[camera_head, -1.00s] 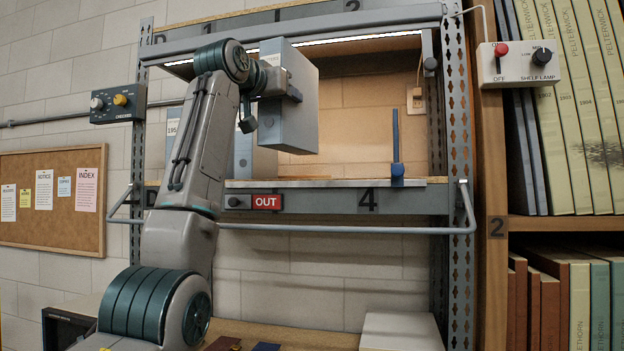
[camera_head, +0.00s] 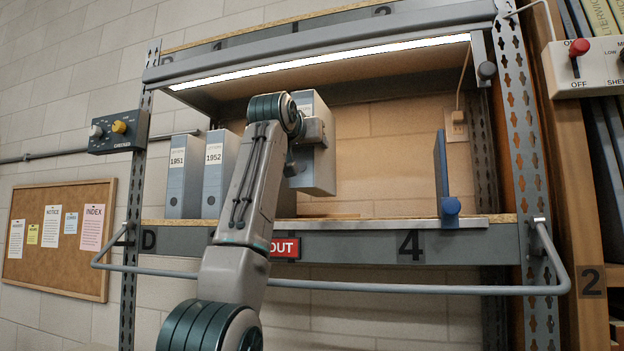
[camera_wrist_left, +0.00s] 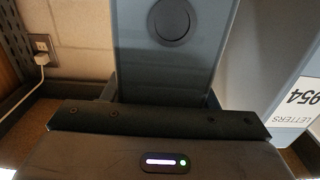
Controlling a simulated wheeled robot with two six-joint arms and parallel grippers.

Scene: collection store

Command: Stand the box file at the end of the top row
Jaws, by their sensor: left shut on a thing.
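A grey-blue box file (camera_head: 318,172) hangs in the head view, upright, over the shelf board (camera_head: 370,223). My left gripper (camera_head: 308,131) is shut on it. Its lower edge looks a little above the board. In the left wrist view the held file (camera_wrist_left: 165,65) shows its round finger hole, above my gripper's dark jaw (camera_wrist_left: 160,120). A file labelled 1954 (camera_wrist_left: 275,75) stands close on its right there. Files labelled 1951 (camera_head: 184,175) and 1952 (camera_head: 219,175) stand upright at the row's left. My arm hides files to their right. My right gripper is out of view.
A blue bookend (camera_head: 445,180) stands on the board to the right, with bare board between it and the held file. A lit lamp strip (camera_head: 320,62) runs above. A grey rail (camera_head: 400,288) crosses in front. A wall socket (camera_head: 455,126) is behind.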

